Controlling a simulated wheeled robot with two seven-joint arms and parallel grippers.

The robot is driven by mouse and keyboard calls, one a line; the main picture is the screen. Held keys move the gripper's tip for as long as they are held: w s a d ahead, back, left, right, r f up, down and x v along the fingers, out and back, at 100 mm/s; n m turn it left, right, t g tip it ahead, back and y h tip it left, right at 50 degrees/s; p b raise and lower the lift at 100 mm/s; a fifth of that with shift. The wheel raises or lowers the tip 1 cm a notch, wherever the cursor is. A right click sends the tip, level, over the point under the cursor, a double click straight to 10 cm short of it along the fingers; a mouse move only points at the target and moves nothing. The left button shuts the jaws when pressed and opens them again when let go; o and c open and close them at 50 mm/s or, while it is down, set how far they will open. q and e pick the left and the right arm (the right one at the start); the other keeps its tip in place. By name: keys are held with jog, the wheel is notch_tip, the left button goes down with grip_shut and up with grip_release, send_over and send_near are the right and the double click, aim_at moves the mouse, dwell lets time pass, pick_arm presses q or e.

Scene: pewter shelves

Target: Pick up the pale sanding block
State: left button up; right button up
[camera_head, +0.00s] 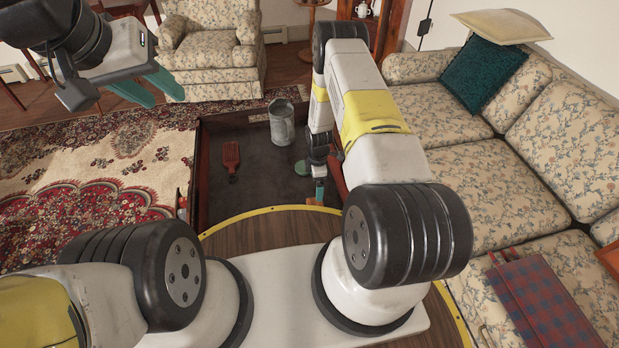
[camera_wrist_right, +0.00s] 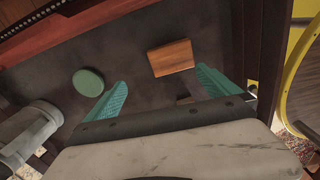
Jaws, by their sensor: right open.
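A wooden, orange-brown block (camera_wrist_right: 170,58) lies on the dark floor of a low tray-like table in the right wrist view. It is the only block-shaped thing I see, and it looks more orange than pale. My right gripper (camera_wrist_right: 161,77) is open and empty, its teal fingers either side of the block's near side, with the block just beyond the tips. In the head view, part of the block (camera_head: 312,202) shows beside a teal finger (camera_head: 319,188), mostly hidden by my arm. My left gripper (camera_head: 166,98) is open and empty, high at the upper left.
The dark tray-like table (camera_head: 262,208) has raised wooden edges. On it are a green round thing (camera_wrist_right: 88,82), a grey metal can (camera_head: 281,122) and a red paddle-like thing (camera_head: 231,160). A floral sofa (camera_head: 485,185) stands close on the right. An armchair (camera_head: 212,48) stands behind.

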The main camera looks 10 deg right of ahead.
jog(key=shift+n, duration=0.4)
jog(key=f, duration=0.4)
jog(key=s+f, duration=0.1)
jog(key=f, duration=0.3)
jog(key=s+f, duration=0.1)
jog(key=f, duration=0.3)
jog(key=shift+s+a, duration=0.15)
jog(key=shift+a, duration=0.05)
jog(key=shift+r, duration=0.1)
jog(key=c, duration=1.2)
